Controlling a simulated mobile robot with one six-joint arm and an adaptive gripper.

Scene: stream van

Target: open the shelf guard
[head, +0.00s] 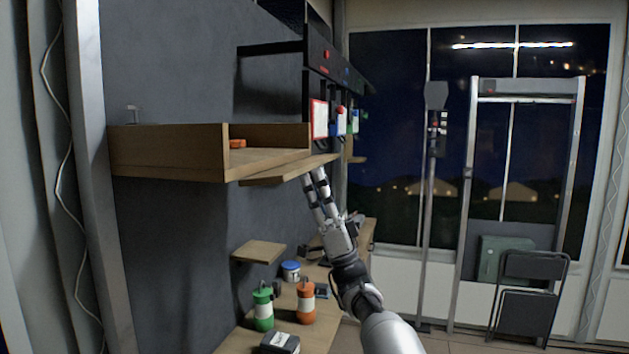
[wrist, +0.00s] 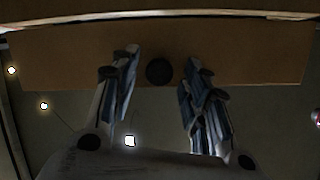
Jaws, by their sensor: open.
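The shelf guard (head: 290,170) looks like a flat wooden flap at the open front edge of a wooden shelf (head: 168,152). It juts outward, nearly level. In the wrist view the guard (wrist: 70,55) is a long brown board across the top, with a round dark knob (wrist: 159,71) on its face. My gripper (head: 314,174) is at the guard's outer end, reaching up from below. In the wrist view its open fingers (wrist: 158,75) stand on either side of the knob, with gaps visible on both sides. Contact with the board cannot be told.
An orange object (head: 238,143) lies on the shelf. A dark rack (head: 335,65) with hanging cards is just above my gripper. Below are a small wooden ledge (head: 259,251), a green bottle (head: 263,308) and an orange bottle (head: 305,303). Open room lies to the right.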

